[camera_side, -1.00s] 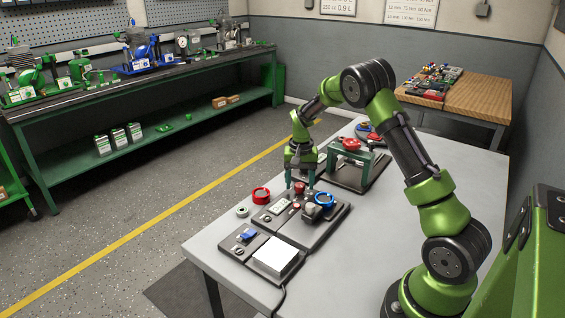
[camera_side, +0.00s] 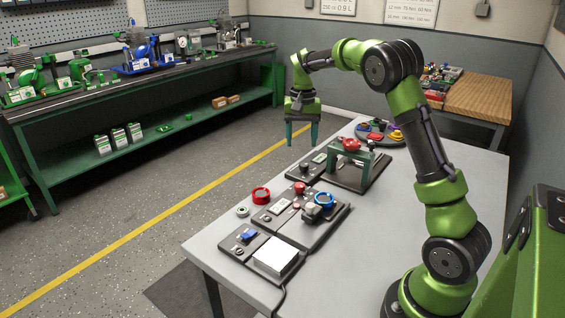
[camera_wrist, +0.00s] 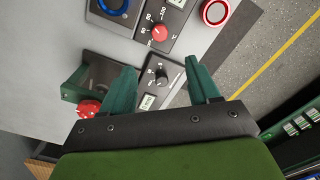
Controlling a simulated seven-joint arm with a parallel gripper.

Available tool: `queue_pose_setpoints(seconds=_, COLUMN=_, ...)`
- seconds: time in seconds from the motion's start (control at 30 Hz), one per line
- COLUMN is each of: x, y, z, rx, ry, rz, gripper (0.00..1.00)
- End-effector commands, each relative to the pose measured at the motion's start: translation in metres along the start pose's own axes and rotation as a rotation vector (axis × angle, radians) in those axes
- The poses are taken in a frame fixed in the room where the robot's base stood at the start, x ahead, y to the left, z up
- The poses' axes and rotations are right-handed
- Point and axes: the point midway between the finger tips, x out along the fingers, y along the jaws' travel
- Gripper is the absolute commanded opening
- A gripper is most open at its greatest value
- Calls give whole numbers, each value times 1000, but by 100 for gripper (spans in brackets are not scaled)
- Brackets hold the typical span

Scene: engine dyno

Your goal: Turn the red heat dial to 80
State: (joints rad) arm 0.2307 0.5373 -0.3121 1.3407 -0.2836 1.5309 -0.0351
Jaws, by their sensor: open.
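The red heat dial (camera_wrist: 159,32) is a round red knob on a dark panel, with a printed scale that includes 80 and 100. In the side view the red dial (camera_side: 299,187) stands on the middle panel on the table. Its exact setting is too small to read.
A black dial (camera_wrist: 162,77) with a small display (camera_wrist: 148,102) shows between my fingers. A red star knob (camera_side: 351,144) sits on a green frame. A red ring (camera_side: 261,195) and a blue ring (camera_side: 324,199) are near the heat dial.

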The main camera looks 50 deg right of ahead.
Motion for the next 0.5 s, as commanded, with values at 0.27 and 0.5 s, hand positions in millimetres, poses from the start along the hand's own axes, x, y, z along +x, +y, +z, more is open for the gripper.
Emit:
queue_pose_setpoints(seconds=0.27, x=-22, y=0, z=0, rx=0, ry=0, rz=0, gripper=61)
queue_pose_setpoints(seconds=0.5, x=-22, y=0, z=0, rx=0, ry=0, rz=0, gripper=61)
